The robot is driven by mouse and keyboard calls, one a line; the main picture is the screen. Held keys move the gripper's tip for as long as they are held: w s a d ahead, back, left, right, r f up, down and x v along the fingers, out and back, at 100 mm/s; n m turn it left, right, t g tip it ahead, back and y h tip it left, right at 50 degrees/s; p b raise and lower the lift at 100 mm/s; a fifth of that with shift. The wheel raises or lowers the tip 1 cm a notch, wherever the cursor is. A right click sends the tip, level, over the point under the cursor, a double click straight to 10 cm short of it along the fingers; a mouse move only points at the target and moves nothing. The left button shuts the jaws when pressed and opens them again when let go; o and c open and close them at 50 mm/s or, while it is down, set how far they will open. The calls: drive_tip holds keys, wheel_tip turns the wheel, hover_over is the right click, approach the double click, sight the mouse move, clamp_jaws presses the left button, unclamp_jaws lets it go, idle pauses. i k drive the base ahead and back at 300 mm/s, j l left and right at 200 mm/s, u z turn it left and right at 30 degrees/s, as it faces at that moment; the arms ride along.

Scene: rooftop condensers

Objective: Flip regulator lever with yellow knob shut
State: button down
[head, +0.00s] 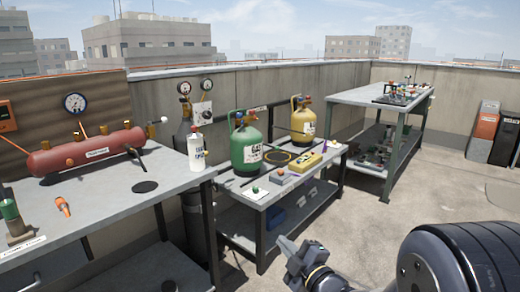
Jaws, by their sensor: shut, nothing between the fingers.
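A red horizontal tank (85,152) lies on the grey bench at left, with several small brass-coloured fittings along its top. A short stem with a small pale knob (163,120) sticks up to the right at its right end. Right of it, a dark cylinder carries two round gauges (185,88) and a pale plate (201,115). No lever with a clearly yellow knob can be made out at this size, so its position cannot be told. My gripper (288,246) is shut and empty, low in front of the middle bench and apart from everything.
The middle bench holds a green gas cylinder (246,148), a yellow one (303,122) and a yellow box (307,161). A farther bench (362,96) stands behind.

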sight(206, 154)
drive_tip(key=z, duration=0.45)
drive_tip(key=i+j+z, duration=0.1)
drive_tip(key=z, duration=0.4)
drive_tip(key=i+z, duration=0.1)
drive_tip(key=z, duration=0.35)
drive_tip(key=j+z, duration=0.1)
drive_tip(key=z, duration=0.35)
drive_tip(key=i+j+z, duration=0.1)
drive_tip(key=j+z, duration=0.7)
drive_tip(key=j+u, duration=0.25)
drive_tip(key=j, duration=0.35)
drive_tip(key=i+j+u, duration=0.2)
drive_tip(key=j, duration=0.35)
drive_tip(key=j+u, duration=0.15)
drive_tip(key=u, duration=0.35)
drive_tip(key=j+u, duration=0.1)
drive_tip(key=u, duration=0.35)
drive_tip(key=j+u, duration=0.15)
drive_tip(key=u, duration=0.35)
drive_tip(key=i+j+u, duration=0.1)
drive_tip(key=u, duration=0.4)
drive_tip(key=j+u, duration=0.1)
drive_tip(key=u, duration=0.35)
drive_tip(key=i+u, duration=0.1)
drive_tip(key=u, duration=0.4)
